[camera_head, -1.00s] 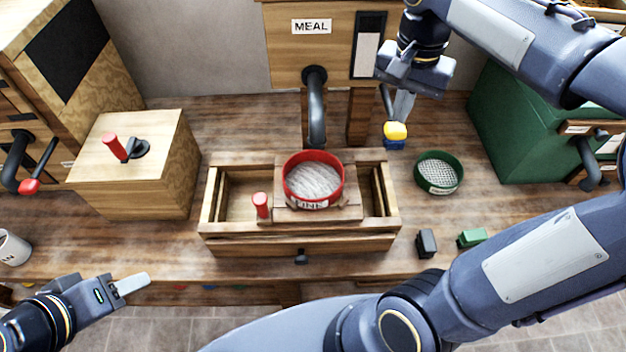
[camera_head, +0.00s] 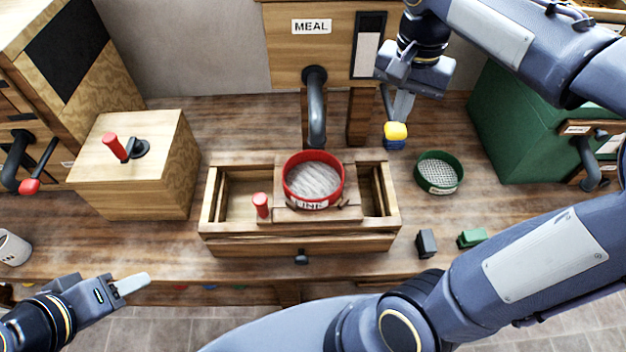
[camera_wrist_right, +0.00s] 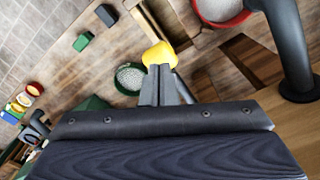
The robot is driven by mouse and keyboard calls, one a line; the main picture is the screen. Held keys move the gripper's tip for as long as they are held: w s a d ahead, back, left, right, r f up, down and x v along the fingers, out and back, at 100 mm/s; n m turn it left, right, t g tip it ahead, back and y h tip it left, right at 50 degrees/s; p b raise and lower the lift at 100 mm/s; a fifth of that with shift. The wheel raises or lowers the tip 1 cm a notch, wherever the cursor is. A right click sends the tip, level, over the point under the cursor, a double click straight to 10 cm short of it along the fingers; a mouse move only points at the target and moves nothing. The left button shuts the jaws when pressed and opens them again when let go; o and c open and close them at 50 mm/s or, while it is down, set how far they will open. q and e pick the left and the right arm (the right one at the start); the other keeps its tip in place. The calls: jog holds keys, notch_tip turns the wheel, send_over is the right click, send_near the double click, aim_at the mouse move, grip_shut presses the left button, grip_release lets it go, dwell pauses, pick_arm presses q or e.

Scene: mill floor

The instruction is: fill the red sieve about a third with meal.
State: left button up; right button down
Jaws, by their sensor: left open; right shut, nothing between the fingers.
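The red sieve (camera_head: 314,190) sits on a wooden carriage across the open wooden box, below the mouth of the dark meal spout (camera_head: 316,110). Its inside looks pale grey; I cannot tell how deep any meal in it is. It also shows in the right wrist view (camera_wrist_right: 222,12). The meal bin (camera_head: 285,58) bears the label MEAL. A lever with a yellow knob (camera_head: 396,131) stands right of the spout. My right gripper (camera_head: 402,108) is shut and empty, its fingertips right at the yellow knob. My left gripper (camera_head: 135,285) is open and empty at the front left.
A green sieve (camera_head: 439,172) sits right of the wooden box (camera_head: 300,243). A black block (camera_head: 427,243) and a green block (camera_head: 472,238) lie near the front edge. A wooden box with a red handle (camera_head: 115,147) stands left, a green bin (camera_head: 520,125) right.

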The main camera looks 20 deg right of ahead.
aim_at(397, 127)
jog(key=shift+f, duration=0.1)
jog(key=shift+f+b, duration=2.05)
jog(key=shift+f, duration=0.8)
jog(key=shift+r, duration=0.1)
dwell(1.4)
notch_tip(397, 127, up, 9)
jog(key=p, duration=0.9)
jog(key=shift+r, duration=0.2)
jog(key=shift+f, duration=0.2)
